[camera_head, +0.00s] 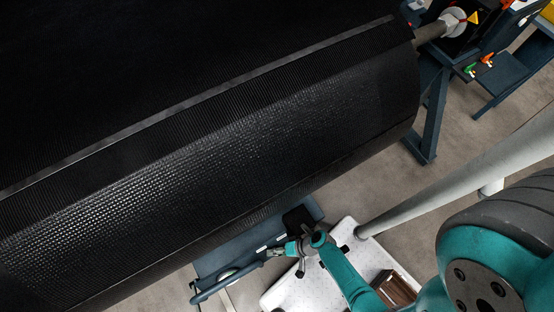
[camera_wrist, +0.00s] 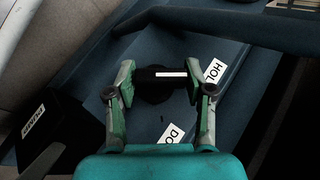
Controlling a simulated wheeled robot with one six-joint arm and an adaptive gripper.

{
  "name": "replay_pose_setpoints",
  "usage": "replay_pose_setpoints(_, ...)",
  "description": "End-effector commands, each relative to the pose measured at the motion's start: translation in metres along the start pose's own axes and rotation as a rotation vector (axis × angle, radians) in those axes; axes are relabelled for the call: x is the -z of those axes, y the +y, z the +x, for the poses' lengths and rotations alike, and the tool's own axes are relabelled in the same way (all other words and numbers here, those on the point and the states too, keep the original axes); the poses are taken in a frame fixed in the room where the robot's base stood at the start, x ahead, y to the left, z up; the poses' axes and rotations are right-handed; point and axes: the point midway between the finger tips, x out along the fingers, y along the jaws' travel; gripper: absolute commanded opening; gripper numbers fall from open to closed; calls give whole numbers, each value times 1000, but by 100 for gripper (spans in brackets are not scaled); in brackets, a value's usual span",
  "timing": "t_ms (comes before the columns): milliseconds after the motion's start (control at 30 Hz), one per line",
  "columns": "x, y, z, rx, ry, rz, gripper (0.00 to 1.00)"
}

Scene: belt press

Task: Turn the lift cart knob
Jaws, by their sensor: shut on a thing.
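The lift cart knob (camera_wrist: 158,88) is black with a white pointer line across its bar, on a dark blue panel (camera_wrist: 232,60) of the cart. In the wrist view my gripper (camera_wrist: 160,76) has one finger at each end of the bar and is shut on it. In the head view my gripper (camera_head: 283,250) reaches the blue lift cart (camera_head: 232,255) below the belt roll; the knob cannot be made out there.
A huge black belt roll (camera_head: 230,140) overhangs the cart closely. A blue cart handle (camera_head: 213,287) lies left of my gripper. A black box (camera_wrist: 40,122) with a white label sits left of the panel. A blue stand (camera_head: 432,110) carries the roll's shaft at upper right.

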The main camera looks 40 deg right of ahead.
Motion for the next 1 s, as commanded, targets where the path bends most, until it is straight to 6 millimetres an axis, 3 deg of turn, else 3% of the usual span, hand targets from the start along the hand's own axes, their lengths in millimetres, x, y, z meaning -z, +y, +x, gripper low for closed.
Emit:
replay_pose_setpoints(700, 3, -2, -1, 107, 5, 64, 18)
replay_pose_setpoints(733, 3, -2, -1, 107, 5, 64, 55)
replay_pose_setpoints(800, 3, -2, -1, 107, 5, 64, 73)
replay_pose_setpoints(1000, 2, -1, -1, 105, 4, 64, 75)
